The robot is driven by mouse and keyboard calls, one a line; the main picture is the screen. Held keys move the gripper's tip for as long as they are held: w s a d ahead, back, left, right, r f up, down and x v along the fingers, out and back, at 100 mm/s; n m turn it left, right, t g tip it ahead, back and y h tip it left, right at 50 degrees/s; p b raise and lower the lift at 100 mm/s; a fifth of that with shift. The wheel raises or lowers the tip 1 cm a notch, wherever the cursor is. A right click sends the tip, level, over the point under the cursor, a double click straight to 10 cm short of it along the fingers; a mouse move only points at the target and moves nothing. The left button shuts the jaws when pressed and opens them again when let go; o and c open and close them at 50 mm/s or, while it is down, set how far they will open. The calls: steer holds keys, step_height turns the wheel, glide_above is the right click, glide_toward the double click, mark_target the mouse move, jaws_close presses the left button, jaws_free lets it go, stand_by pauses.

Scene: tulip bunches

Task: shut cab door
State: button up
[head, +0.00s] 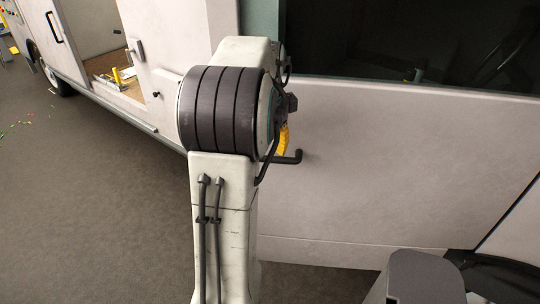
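The cab door (400,170) is the large off-white panel with a dark window (430,40) filling the right half of the head view. A black handle-like bar (289,158) sticks out beside my arm, low on the panel's left. My arm stands upright in front of the door's left edge and hides that edge. I cannot tell whether the door is flush with the body or ajar. My gripper is hidden behind my arm, so its fingers do not show.
The white vehicle body runs away to the upper left, with an open side doorway (110,75) holding yellow items. A wheel (55,78) shows beyond it. Grey floor (90,200) at left is mostly clear, with small coloured bits (20,124) scattered at the far left.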

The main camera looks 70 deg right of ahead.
steer(key=shift+w+d+f+p, duration=0.1)
steer(key=shift+d+f+p, duration=0.1)
steer(key=shift+f, duration=0.8)
steer(key=shift+s+d+f+p, duration=0.1)
steer(key=shift+d+f+p, duration=0.1)
steer(key=shift+f, duration=0.75)
steer(key=shift+w+d+f+p, duration=0.1)
steer(key=shift+f+p, duration=0.1)
steer(key=shift+f, duration=0.8)
jaws_close()
